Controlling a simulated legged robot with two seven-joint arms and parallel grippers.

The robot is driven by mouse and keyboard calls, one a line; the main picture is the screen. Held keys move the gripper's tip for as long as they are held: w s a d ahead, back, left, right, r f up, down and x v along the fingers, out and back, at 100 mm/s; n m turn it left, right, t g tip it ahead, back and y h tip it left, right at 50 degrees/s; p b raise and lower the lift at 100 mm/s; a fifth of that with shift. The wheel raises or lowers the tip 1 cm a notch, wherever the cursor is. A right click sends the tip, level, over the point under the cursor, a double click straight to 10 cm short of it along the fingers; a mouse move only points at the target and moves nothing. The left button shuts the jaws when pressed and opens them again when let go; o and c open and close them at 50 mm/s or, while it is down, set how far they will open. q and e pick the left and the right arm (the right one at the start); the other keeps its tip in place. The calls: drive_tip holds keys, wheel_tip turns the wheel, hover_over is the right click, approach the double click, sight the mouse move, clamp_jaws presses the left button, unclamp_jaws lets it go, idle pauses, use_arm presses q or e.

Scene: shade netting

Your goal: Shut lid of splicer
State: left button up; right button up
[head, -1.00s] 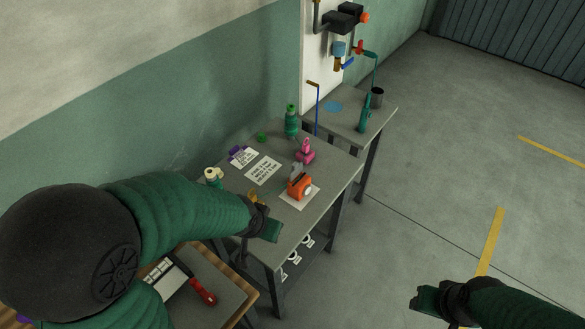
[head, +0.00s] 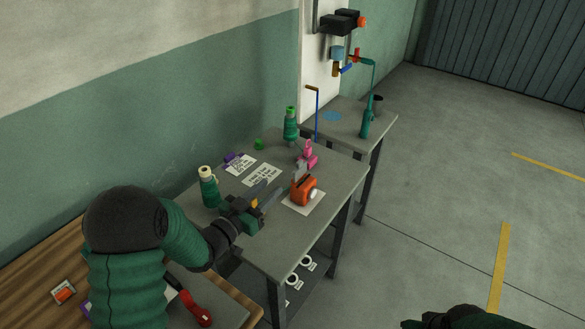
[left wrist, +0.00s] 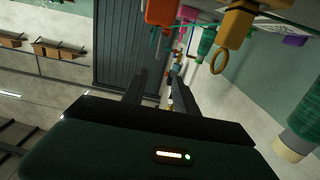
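The orange splicer (head: 304,192) stands on a white sheet near the right edge of the grey table. Its grey lid (head: 299,171) stands raised at a tilt. My left gripper (head: 273,187) is over the table, to the left of the splicer and apart from it. Its two dark fingers are spread and nothing shows between them; the left wrist view (left wrist: 158,88) shows the gap too. An orange body, probably the splicer (left wrist: 160,11), shows at the top of that view. My right gripper (head: 428,322) is mostly cut off at the bottom edge, away from the table.
A yellow ringed piece (left wrist: 236,28) is close to my left gripper. A green bottle with a cream cap (head: 208,187) stands left of it. A pink tool (head: 308,157), another green bottle (head: 290,125) and paper cards (head: 262,175) are farther back. The floor at right is clear.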

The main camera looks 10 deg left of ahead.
use_arm(q)
approach(298, 161)
drive_tip(key=w+d, duration=0.2)
drive_tip(key=x, duration=0.5)
drive_tip(key=a+x, duration=0.1)
drive_tip(key=x, duration=0.1)
drive_tip(key=shift+w+f, duration=0.15)
drive_tip(key=shift+w, duration=0.25)
drive_tip(key=shift+d, duration=0.4)
drive_tip(key=c, duration=0.4)
drive_tip(key=shift+a, duration=0.2)
clamp_jaws()
